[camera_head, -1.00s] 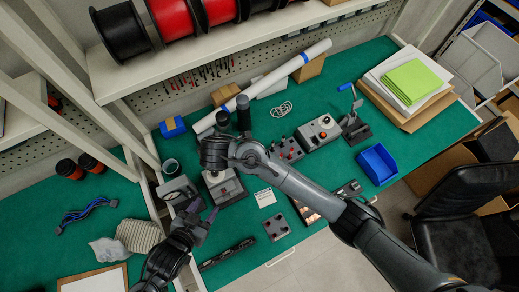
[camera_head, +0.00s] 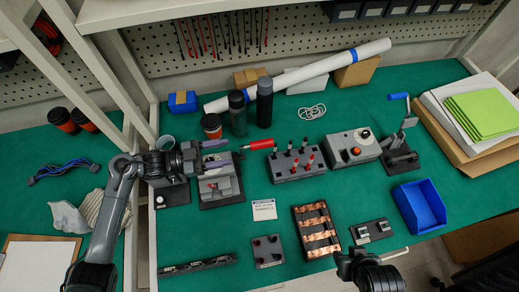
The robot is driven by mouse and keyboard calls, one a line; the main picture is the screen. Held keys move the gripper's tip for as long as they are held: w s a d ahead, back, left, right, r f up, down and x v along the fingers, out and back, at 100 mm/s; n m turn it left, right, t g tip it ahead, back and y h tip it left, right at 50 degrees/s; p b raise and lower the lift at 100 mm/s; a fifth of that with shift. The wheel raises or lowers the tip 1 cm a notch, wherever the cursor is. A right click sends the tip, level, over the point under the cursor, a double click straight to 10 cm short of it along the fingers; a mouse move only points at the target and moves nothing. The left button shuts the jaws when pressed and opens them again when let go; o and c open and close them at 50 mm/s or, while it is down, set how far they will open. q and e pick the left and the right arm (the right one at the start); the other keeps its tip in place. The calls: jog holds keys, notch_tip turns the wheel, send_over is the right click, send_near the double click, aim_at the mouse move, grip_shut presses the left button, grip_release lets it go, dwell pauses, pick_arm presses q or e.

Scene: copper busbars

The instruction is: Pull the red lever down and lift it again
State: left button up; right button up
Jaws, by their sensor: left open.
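The red lever handle (camera_head: 259,144) sticks out to the right, nearly level, above a grey press-like device (camera_head: 221,188) on the green bench. My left gripper (camera_head: 230,154) reaches in from the left over this device. Its purplish fingers are apart and empty, with their tips just left of the red handle, and I see a gap between them and it. The gripper partly hides the top of the device. My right gripper (camera_head: 371,260) is at the bottom edge, far from the lever; its jaws do not show clearly.
Dark bottles (camera_head: 264,103) and a cup (camera_head: 211,126) stand behind the lever. A switch box (camera_head: 296,165) is to its right. A white label card (camera_head: 264,210) and a copper busbar block (camera_head: 317,229) lie in front. A blue bin (camera_head: 419,206) is at right.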

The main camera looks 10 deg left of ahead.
aim_at(249, 147)
pick_arm(q)
jog(key=x, duration=1.1)
jog(key=shift+w+r, duration=0.1)
jog(key=shift+w, duration=0.05)
grip_shut()
